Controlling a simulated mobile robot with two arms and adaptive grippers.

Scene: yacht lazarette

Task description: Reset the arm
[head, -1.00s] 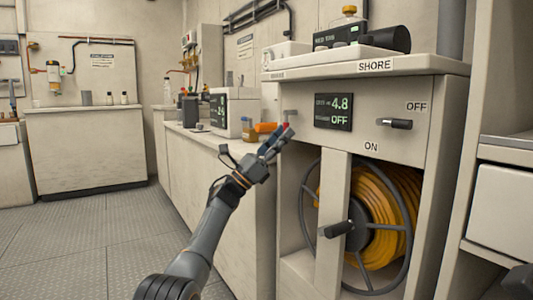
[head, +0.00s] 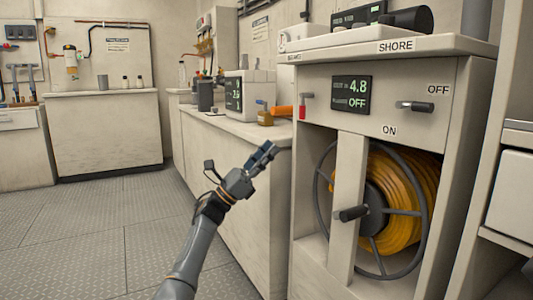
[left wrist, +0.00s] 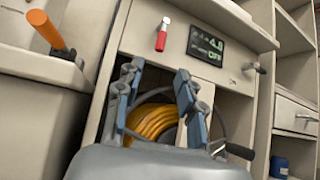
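My left gripper (head: 262,158) is in front of the counter, left of the shore power cabinet (head: 455,75), and touches nothing. In the left wrist view my left gripper (left wrist: 157,88) has its two fingers spread apart with nothing between them. The cabinet has a red-handled lever (head: 303,108), hanging down, which also shows in the left wrist view (left wrist: 161,40). Its display (head: 351,95) reads 4.8 and OFF. A black-handled switch (head: 416,106) sits between the OFF and ON labels, its handle pointing right. My right gripper is not in view.
A yellow cable reel (head: 410,195) with a crank wheel (head: 317,190) sits in the cabinet's lower opening. An orange handle (head: 281,111) and a brass padlock-like item (head: 265,117) are on the counter (head: 225,130). The floor (head: 85,230) at left is clear.

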